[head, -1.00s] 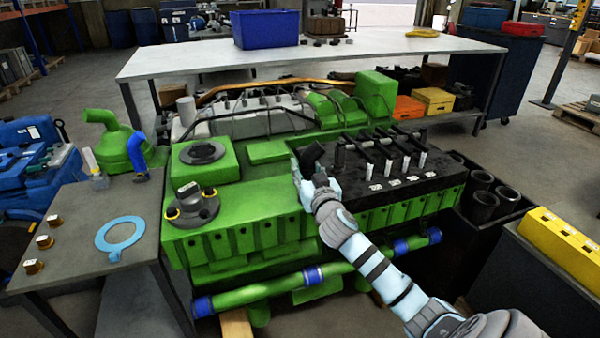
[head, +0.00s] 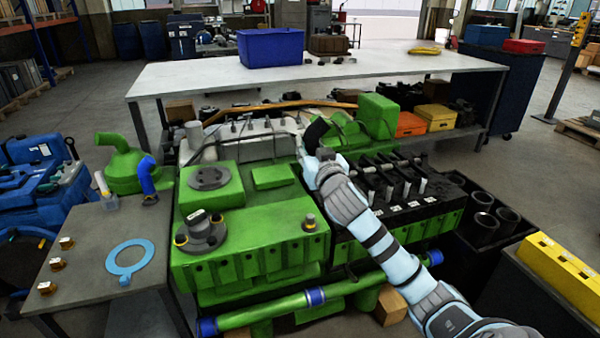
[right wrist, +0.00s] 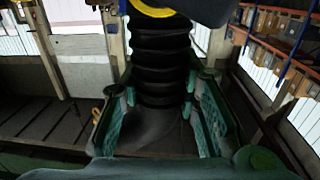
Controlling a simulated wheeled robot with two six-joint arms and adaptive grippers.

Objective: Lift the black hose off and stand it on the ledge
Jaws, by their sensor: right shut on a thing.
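The black hose (head: 317,130) is a short dark piece above the green engine (head: 250,225), at the upper end of my right gripper (head: 319,160). In the right wrist view the ribbed hose (right wrist: 161,50) stands between the two fingers of my right gripper (right wrist: 158,95), which is shut on it. A yellow band circles the hose near the top of that view. The hose looks clear of the engine top, though my gripper hides part of the space below it. I cannot tell for sure which surface is the ledge. My left gripper is not in view.
A long white table (head: 400,66) with a blue bin (head: 270,48) stands behind the engine. Black injector parts (head: 395,180) lie to the right of my gripper. A side table (head: 85,275) with a blue ring (head: 130,258) stands at the left.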

